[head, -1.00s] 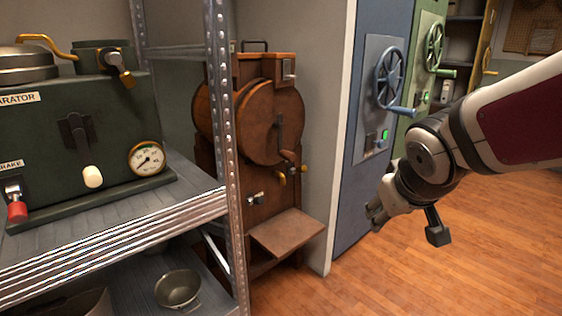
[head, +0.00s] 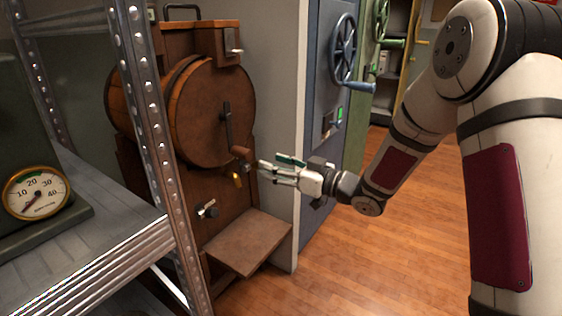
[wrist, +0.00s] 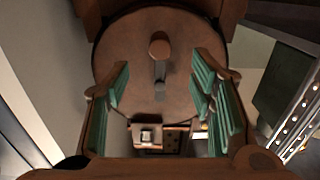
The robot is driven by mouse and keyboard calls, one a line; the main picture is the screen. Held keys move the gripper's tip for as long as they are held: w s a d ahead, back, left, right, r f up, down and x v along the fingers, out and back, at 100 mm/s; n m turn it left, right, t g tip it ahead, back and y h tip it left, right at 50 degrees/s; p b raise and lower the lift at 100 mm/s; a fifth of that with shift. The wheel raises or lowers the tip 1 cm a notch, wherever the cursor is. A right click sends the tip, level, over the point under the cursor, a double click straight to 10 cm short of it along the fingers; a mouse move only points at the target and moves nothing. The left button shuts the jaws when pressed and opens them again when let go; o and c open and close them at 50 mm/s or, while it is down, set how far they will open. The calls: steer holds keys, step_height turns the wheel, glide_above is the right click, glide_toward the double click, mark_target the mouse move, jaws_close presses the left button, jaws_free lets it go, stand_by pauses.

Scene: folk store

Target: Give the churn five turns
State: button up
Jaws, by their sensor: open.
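The wooden churn (head: 195,105) stands left of centre in the head view, a round drum in a brown cabinet. Its crank (head: 227,125) is a dark bar hanging down from the hub, with a wooden handle (head: 240,152) at its lower end. My gripper (head: 270,168) is open just in front of the handle, its fingers pointing at it. In the wrist view, the handle (wrist: 159,46) lies ahead, centred between my green-padded fingers (wrist: 160,85) and slightly beyond their tips. I see no clear contact.
A metal shelf post (head: 150,120) stands close on the left, before a shelf with a gauge (head: 38,193). A small wooden ledge (head: 237,243) juts out below. A blue cabinet with a wheel (head: 344,50) stands right.

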mark_target(249, 156)
steer(key=shift+x, duration=5.4)
steer(key=c, duration=1)
steer(key=shift+o, duration=0.2)
